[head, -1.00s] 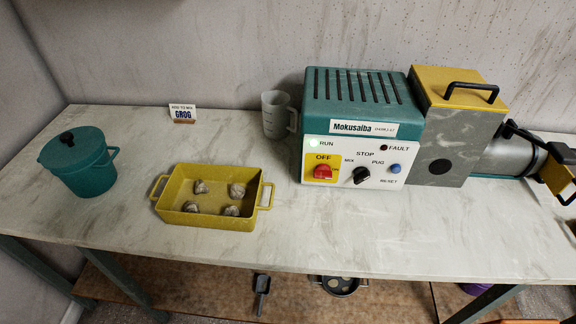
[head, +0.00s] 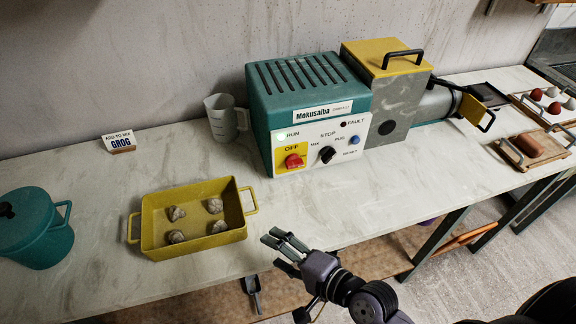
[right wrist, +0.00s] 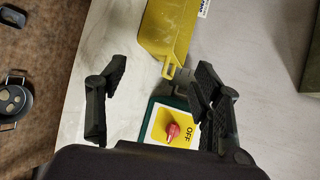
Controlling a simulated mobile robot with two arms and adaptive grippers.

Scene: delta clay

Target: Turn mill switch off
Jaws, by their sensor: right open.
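The mill (head: 308,95) is a teal and yellow machine at the back of the table. Its white front panel carries a red switch (head: 293,161) on a yellow OFF plate, a black selector knob (head: 327,154) and a blue button (head: 355,140). The green RUN light (head: 281,135) looks lit. My right gripper (head: 284,242) is open and empty near the table's front edge, in front of and below the panel, apart from it. In the right wrist view the red switch (right wrist: 172,131) shows between the open fingers (right wrist: 155,105). My left gripper is out of view.
A yellow tray (head: 147,243) with several grey lumps stands left of my right gripper. A teal lidded pot (head: 35,240), a GROG sign (head: 119,142) and a clear jug (head: 222,122) stand farther left and back. The table before the panel is clear.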

